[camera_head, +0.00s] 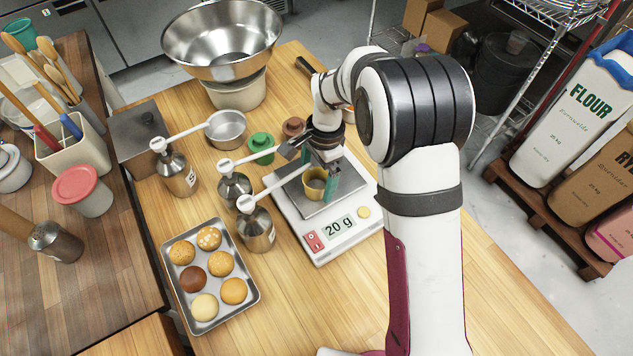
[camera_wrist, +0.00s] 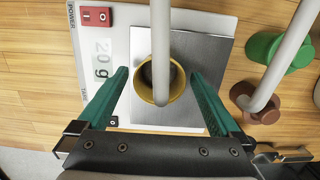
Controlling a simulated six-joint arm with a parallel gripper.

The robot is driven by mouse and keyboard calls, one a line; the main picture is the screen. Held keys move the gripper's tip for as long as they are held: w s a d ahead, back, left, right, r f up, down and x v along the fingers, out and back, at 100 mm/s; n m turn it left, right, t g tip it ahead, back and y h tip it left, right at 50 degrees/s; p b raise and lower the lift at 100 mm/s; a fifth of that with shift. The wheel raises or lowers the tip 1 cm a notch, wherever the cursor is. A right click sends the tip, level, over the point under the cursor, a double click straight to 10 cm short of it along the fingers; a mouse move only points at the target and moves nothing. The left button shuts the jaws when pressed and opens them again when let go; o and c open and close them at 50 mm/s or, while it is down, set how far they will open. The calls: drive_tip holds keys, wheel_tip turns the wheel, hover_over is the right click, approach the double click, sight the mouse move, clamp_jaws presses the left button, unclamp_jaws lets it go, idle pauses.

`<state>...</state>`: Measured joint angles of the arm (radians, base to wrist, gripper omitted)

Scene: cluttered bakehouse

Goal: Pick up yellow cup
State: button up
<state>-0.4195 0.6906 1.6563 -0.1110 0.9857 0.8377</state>
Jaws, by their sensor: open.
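The yellow cup (camera_head: 314,191) stands upright on the steel plate of a white scale (camera_head: 300,236) whose display reads 20 g. In the wrist view the cup (camera_wrist: 141,87) shows from above, with a grey dispenser spout (camera_wrist: 160,30) crossing over it and hiding part of its inside. My gripper (camera_head: 319,180) is open and points down at the cup. In the wrist view its teal fingers (camera_wrist: 160,74) lie on the left and right of the cup, with a gap on each side. The gripper holds nothing.
Three pump bottles stand left of the scale; the nearest one's spout (camera_head: 272,190) reaches over the cup. A green cup (camera_head: 262,142) and a brown cup (camera_head: 292,125) stand behind. A bun tray (camera_head: 250,292) lies front left. The counter's front right is clear.

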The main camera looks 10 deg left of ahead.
drive_tip(key=shift+f, duration=0.75)
drive_tip(key=c, duration=1.5)
drive_tip(key=shift+r, duration=0.25)
drive_tip(key=shift+s+d+r, duration=0.35)
drive_tip(key=shift+s+r, duration=0.1)
drive_tip(key=shift+r, duration=0.15)
drive_tip(key=s+d, duration=1.1)
drive_tip(key=w+a, duration=1.4)
drive_tip(key=shift+w+a, duration=1.25)
drive_tip(key=shift+f, duration=0.7)
